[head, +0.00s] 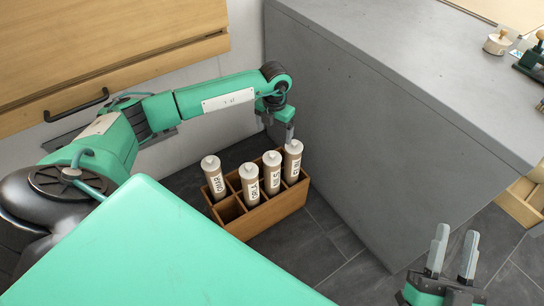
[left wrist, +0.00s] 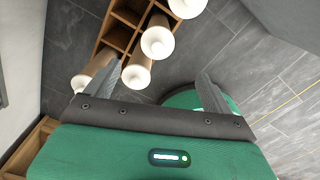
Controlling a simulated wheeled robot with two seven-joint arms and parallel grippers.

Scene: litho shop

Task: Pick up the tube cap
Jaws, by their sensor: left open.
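Several tan tubes with white caps stand in a wooden divided crate (head: 262,218) on the floor. In the head view the caps are the far-left cap (head: 209,162), the second cap (head: 248,170), the third cap (head: 271,157) and the far-right cap (head: 293,146). Which one is the task's cap I cannot tell. My left gripper (head: 289,132) is just above the far-right cap, partly hidden by its wrist. In the left wrist view its jaws (left wrist: 158,58) are open, with white caps (left wrist: 136,77) beyond them. My right gripper (head: 453,252) is open and empty at lower right.
A grey counter block (head: 400,120) rises right beside the crate. A wooden drawer front (head: 110,60) with a black handle is at upper left. Dark floor tiles (head: 330,265) are clear in front of the crate. Small wooden-knobbed items (head: 497,42) sit on the counter.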

